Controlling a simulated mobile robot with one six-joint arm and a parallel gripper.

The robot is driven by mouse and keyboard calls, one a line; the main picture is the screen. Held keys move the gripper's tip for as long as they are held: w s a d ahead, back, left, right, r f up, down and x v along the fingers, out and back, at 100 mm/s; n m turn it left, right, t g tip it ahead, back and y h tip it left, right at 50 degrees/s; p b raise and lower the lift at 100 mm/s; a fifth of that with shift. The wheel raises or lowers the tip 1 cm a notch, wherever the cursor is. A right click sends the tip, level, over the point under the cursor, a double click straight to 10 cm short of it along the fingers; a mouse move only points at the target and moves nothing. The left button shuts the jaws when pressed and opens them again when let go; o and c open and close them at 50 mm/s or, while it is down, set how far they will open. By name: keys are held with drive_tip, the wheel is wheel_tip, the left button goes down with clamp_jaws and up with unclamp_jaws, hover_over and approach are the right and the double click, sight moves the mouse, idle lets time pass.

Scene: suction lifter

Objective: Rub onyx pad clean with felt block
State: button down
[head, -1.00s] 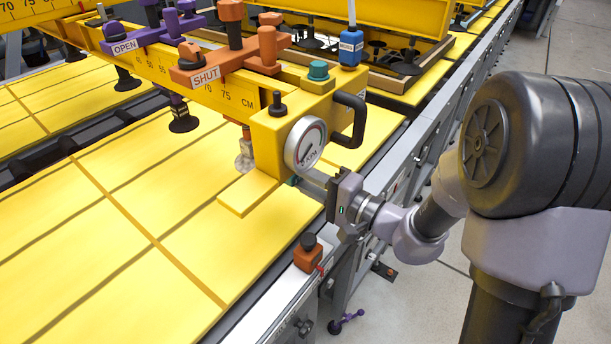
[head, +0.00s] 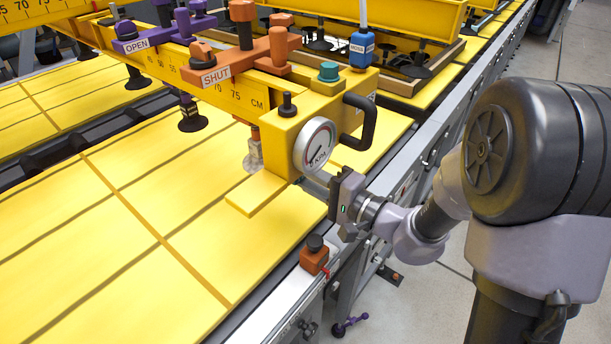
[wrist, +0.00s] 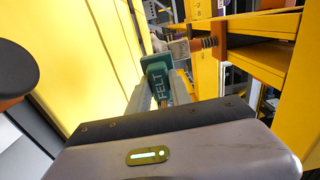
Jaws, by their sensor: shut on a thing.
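My gripper (wrist: 158,98) is shut on the green felt block (wrist: 158,78), marked FELT, in the wrist view. In the head view my gripper (head: 318,186) reaches in from the right under the dial gauge, its tips mostly hidden by the yellow end block. A pale, dusty-looking pad (head: 254,152) hangs under the yellow beam just left of that block. It appears in the wrist view (wrist: 178,50) beyond the felt, beside a copper-coloured spring. Felt and pad are very close; I cannot tell whether they touch. Whether this is the onyx pad is unclear, as its surface looks whitish.
The yellow beam (head: 237,92) carries an orange SHUT lever (head: 220,75), a purple OPEN lever (head: 140,42) and a dial gauge (head: 315,146). A black handle (head: 360,122) juts out beside the gauge. Dark suction cups (head: 193,122) hang farther left. Yellow panels (head: 110,245) lie below.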

drive_tip(key=shift+w+a, duration=0.2)
drive_tip(key=shift+a, duration=0.1)
drive_tip(key=s+a+b, duration=0.2)
drive_tip(key=s+a, duration=0.1)
drive_tip(key=s, duration=0.1)
drive_tip(key=shift+w+d+b, duration=0.3)
drive_tip(key=shift+w+d, duration=0.45)
drive_tip(key=shift+w, duration=0.25)
drive_tip(key=shift+w+d+b, duration=0.25)
drive_tip(key=shift+w+d, duration=0.5)
drive_tip(key=shift+w, duration=0.2)
drive_tip(key=shift+s+a+b, duration=0.9)
drive_tip(key=shift+s+a, duration=0.4)
drive_tip(key=shift+s, duration=0.45)
drive_tip(key=shift+w+d+b, duration=0.3)
drive_tip(key=shift+w+d, duration=0.35)
drive_tip(key=shift+w, duration=0.25)
drive_tip(key=shift+w+d+b, duration=0.3)
drive_tip(key=shift+w+d, duration=0.35)
drive_tip(key=shift+w, duration=0.2)
drive_tip(key=shift+s+a+b, duration=0.85)
drive_tip(key=shift+s+a, duration=0.5)
drive_tip(key=shift+s, duration=0.35)
drive_tip(key=shift+w+d+b, duration=0.2)
drive_tip(key=shift+w+d, duration=0.5)
drive_tip(key=shift+w, duration=0.2)
drive_tip(key=shift+w+d+b, duration=0.2)
drive_tip(key=shift+w+d, duration=0.45)
drive_tip(key=shift+w, duration=0.2)
